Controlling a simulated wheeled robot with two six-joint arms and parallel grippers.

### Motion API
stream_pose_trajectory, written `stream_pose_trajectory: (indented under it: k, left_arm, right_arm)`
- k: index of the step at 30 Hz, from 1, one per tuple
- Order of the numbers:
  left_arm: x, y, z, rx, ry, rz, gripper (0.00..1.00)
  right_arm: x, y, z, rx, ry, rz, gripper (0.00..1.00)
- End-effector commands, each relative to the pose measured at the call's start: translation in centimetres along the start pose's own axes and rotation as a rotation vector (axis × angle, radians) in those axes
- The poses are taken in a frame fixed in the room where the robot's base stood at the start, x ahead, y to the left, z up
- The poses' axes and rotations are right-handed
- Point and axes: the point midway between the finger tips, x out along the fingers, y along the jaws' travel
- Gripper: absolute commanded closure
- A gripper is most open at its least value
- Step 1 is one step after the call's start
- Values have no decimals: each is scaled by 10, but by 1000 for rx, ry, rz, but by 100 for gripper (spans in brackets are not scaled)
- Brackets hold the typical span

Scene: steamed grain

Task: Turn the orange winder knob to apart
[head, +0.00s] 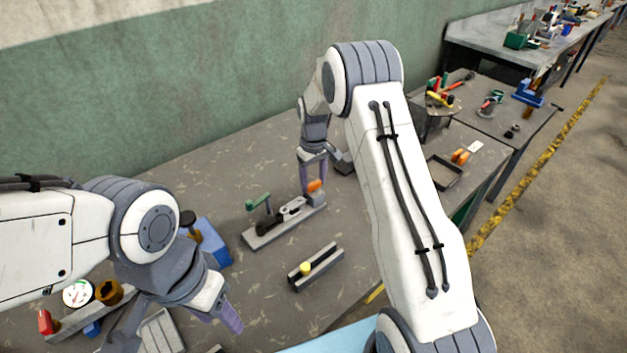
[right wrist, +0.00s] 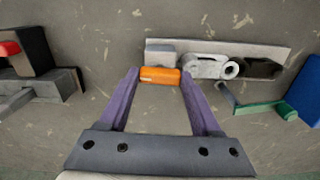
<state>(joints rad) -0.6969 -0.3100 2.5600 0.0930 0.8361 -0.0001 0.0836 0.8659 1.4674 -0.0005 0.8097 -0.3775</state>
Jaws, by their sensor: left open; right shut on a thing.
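The orange winder knob (head: 315,185) sits at the right end of a grey fixture (head: 262,238) on the table. My right gripper (head: 313,188) reaches down to it. In the right wrist view the knob (right wrist: 160,76) lies between the purple fingertips (right wrist: 160,74), and the gripper is shut on it. Grey and dark parts line the fixture, with a green handle (head: 258,202) at its left end. My left gripper (head: 180,330) is open at the lower left, away from the fixture, its fingers partly cut by the frame edge.
A grey block with a yellow knob (head: 305,268) lies in front of the fixture. A blue box (head: 213,243) stands to the left. A dark tray (head: 444,173) and an orange item (head: 460,156) are at the right.

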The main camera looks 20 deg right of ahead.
Motion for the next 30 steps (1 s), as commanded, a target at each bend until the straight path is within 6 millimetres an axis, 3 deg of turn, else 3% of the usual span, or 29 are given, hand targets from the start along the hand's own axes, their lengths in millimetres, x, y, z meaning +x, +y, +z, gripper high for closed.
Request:
stream_pose_trajectory:
  k: [21, 22, 23, 24, 30]
  left_arm:
    - [0, 0, 0, 0, 0, 0, 50]
    - [0, 0, 0, 0, 0, 0, 50]
    - [0, 0, 0, 0, 0, 0, 50]
    - [0, 0, 0, 0, 0, 0, 50]
    - [0, 0, 0, 0, 0, 0, 50]
  right_arm:
    - [-2, 0, -3, -73, 8, 3, 90]
    - [-2, 0, -3, -73, 8, 3, 23]
    - [-2, 0, -3, -73, 8, 3, 12]
    - [-2, 0, -2, -73, 7, 2, 5]
    - [-1, 0, -1, -71, 4, 1, 5]
